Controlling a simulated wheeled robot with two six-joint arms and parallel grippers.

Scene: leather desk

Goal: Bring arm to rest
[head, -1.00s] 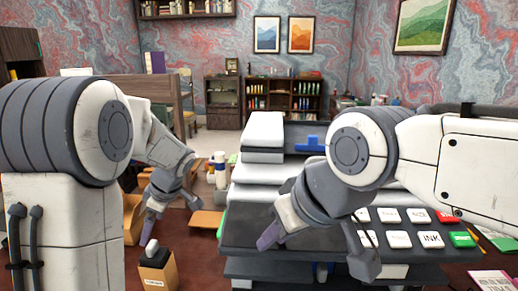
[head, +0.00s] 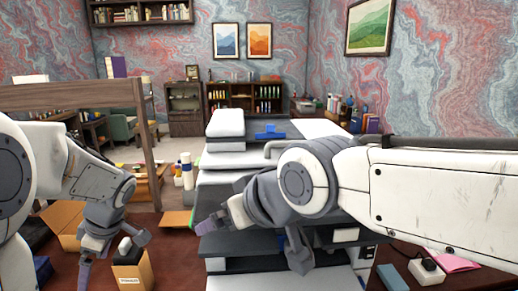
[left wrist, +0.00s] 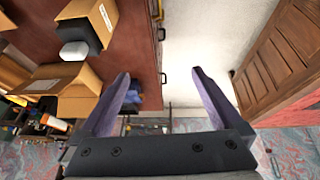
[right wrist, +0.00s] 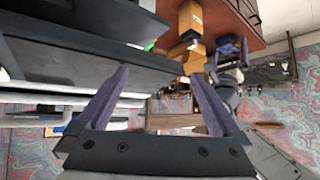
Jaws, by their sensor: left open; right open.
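My left gripper (head: 88,252) hangs low at the left of the head view, beside a small open cardboard box (head: 132,272) holding a dark, white-topped object. Its two purple fingers also show in the left wrist view (left wrist: 160,85), apart with nothing between them. My right gripper (head: 212,222) is in front of the large grey-and-white machine (head: 225,178). In the right wrist view its fingers (right wrist: 160,80) stand apart and empty, close to a dark machine surface. I cannot tell whether they touch it. My right forearm hides much of the machine's right side.
An open cardboard box (head: 62,222) lies left of the small box. A blue item (head: 392,278), a white block (head: 428,272) and a pink sheet (head: 455,262) lie at the desk's right.

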